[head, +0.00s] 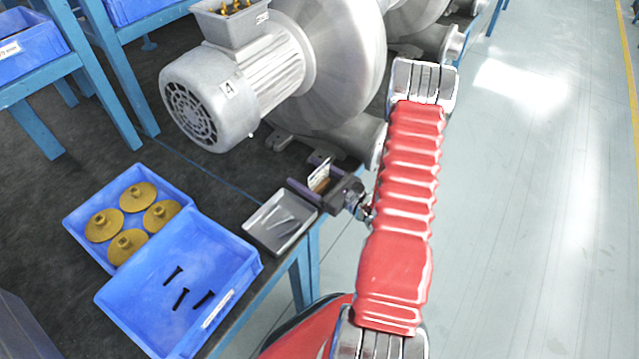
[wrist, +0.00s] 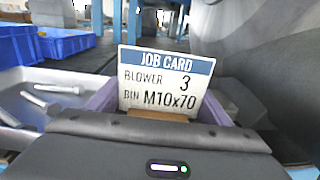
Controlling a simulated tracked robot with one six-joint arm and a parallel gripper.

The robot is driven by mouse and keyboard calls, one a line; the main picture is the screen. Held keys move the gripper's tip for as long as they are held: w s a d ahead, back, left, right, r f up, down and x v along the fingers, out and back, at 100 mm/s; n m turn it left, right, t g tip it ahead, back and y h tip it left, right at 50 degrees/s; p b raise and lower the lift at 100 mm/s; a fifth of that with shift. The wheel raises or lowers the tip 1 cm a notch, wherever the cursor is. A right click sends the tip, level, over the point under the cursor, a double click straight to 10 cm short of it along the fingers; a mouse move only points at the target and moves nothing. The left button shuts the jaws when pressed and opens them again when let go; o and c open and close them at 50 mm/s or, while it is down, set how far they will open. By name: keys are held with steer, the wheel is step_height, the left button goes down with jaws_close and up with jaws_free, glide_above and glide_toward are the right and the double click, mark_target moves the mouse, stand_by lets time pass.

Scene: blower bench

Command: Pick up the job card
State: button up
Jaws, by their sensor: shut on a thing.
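The job card (head: 319,176) is a small white card on a brown base at the bench's near edge, beside the blower. In the wrist view the job card (wrist: 165,82) stands upright, facing me, with a blue header and the text "BLOWER 3, BIN M10x70". My gripper (head: 316,182) has its purple fingers on either side of the card and its brown base (wrist: 158,116). It also shows in the wrist view (wrist: 160,105), shut on the card piece. The lower part of the base is hidden by my gripper's body. I cannot tell whether it touches the bench.
A grey metal tray (head: 262,242) with bolts lies just left of my gripper. Blue bins hold brass-coloured parts (head: 104,225) and black bolts (head: 181,298). The large grey blower (head: 335,60) with its motor stands close behind. Open floor (head: 530,220) lies to the right.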

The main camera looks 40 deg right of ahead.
steer(key=shift+c, duration=0.7)
steer(key=shift+r, duration=0.1)
step_height(320, 180, up, 10)
stand_by(0.3)
steer(key=shift+s, duration=0.1)
stand_by(0.8)
